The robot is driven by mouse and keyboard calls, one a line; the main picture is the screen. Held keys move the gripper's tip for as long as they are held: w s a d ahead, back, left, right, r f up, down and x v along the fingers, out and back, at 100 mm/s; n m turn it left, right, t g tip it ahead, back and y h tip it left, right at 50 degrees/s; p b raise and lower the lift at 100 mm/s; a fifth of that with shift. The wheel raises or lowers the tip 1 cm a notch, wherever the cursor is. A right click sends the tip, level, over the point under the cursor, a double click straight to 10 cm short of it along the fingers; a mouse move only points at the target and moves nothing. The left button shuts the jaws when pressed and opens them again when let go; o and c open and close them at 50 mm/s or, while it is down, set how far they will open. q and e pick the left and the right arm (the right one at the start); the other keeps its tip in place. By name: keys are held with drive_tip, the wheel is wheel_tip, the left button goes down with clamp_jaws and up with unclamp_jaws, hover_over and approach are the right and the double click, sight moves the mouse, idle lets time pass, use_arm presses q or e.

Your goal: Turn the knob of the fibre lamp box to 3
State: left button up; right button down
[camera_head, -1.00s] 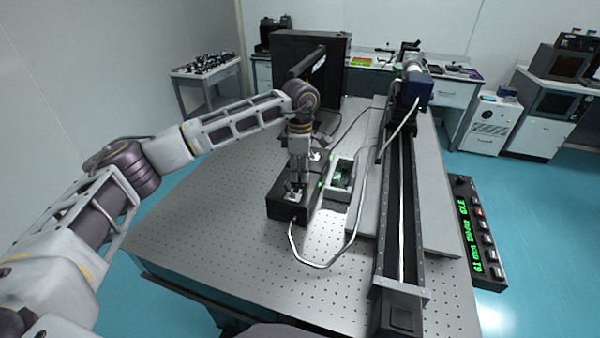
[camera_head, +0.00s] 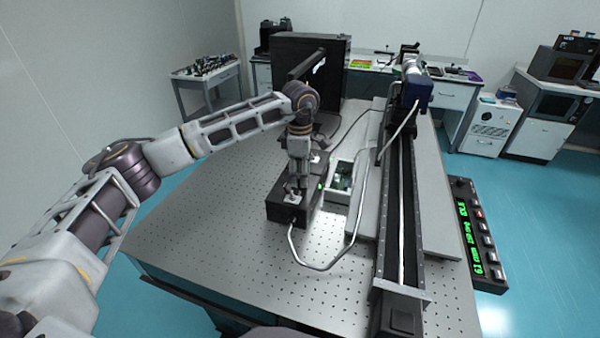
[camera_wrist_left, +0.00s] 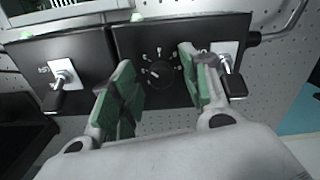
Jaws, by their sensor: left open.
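The fibre lamp box, a black box (camera_head: 284,212), stands on the perforated table in the head view. In the left wrist view its dark top panel (camera_wrist_left: 135,42) carries a black round knob (camera_wrist_left: 162,74) with small white dial marks around it. I cannot read the knob's setting for sure. My left gripper (camera_head: 296,188) is over this box. In the left wrist view the left gripper (camera_wrist_left: 157,58) is open, with its green-padded fingers on either side of the knob, and nothing is gripped. My right gripper is not in view.
Silver switches on white plates flank the knob, one on the left (camera_wrist_left: 64,74) and one on the right (camera_wrist_left: 228,62). A grey hose (camera_head: 312,265) curves from the box. A long rail (camera_head: 400,230) stands to the right. The table's front left (camera_head: 200,230) is clear.

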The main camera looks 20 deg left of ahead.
use_arm(q)
drive_tip(key=shift+r, duration=0.7)
wheel_tip(320, 180, up, 11)
drive_tip(key=shift+f, duration=0.2)
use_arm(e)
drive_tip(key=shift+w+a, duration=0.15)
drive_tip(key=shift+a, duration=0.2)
use_arm(q)
drive_tip(key=shift+r, duration=0.1)
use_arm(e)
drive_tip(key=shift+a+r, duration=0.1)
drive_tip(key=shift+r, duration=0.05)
use_arm(q)
wheel_tip(320, 180, up, 9)
drive_tip(key=p, duration=0.9)
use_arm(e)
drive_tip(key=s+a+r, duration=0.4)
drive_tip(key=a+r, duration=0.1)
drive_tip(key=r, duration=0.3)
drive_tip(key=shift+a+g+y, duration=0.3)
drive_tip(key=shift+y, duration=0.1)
use_arm(q)
drive_tip(key=shift+r+p, duration=0.3)
drive_tip(key=shift+p, duration=0.1)
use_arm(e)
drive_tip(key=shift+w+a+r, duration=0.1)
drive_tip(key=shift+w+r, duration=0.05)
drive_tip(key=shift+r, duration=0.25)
